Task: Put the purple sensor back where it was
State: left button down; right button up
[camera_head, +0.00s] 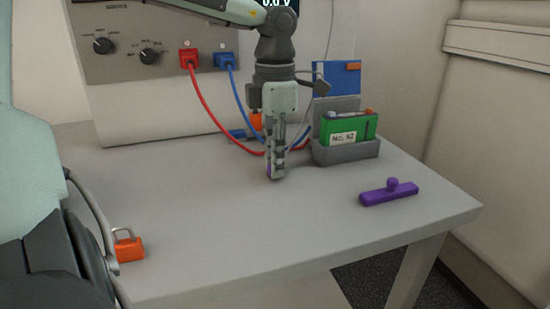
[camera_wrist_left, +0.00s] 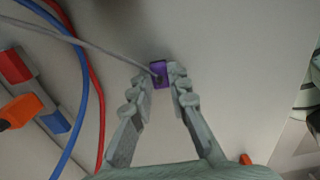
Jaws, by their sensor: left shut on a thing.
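My left gripper (camera_head: 275,175) reaches down over the middle of the table, left of the battery holder. It is shut on the purple sensor (camera_wrist_left: 158,73), a small block with a thin grey cable attached. In the left wrist view the sensor sits between the tips of the left gripper (camera_wrist_left: 160,82). Whether the sensor touches the table is hard to tell. My right gripper is not in view.
A green battery (camera_head: 349,128) stands in a grey holder (camera_head: 345,152). Red (camera_head: 215,113) and blue (camera_head: 240,108) cables run from the cycler (camera_head: 150,70) behind the gripper. A purple bar with a knob (camera_head: 388,194) lies right; an orange padlock (camera_head: 129,247) sits front left. The front middle is clear.

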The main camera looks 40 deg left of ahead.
pick_arm(q)
jog(key=shift+f, duration=0.15)
jog(key=c, duration=1.5)
grip_release()
jog(key=shift+o, duration=0.2)
notch_tip(320, 180, up, 12)
jog(key=shift+r, duration=0.2)
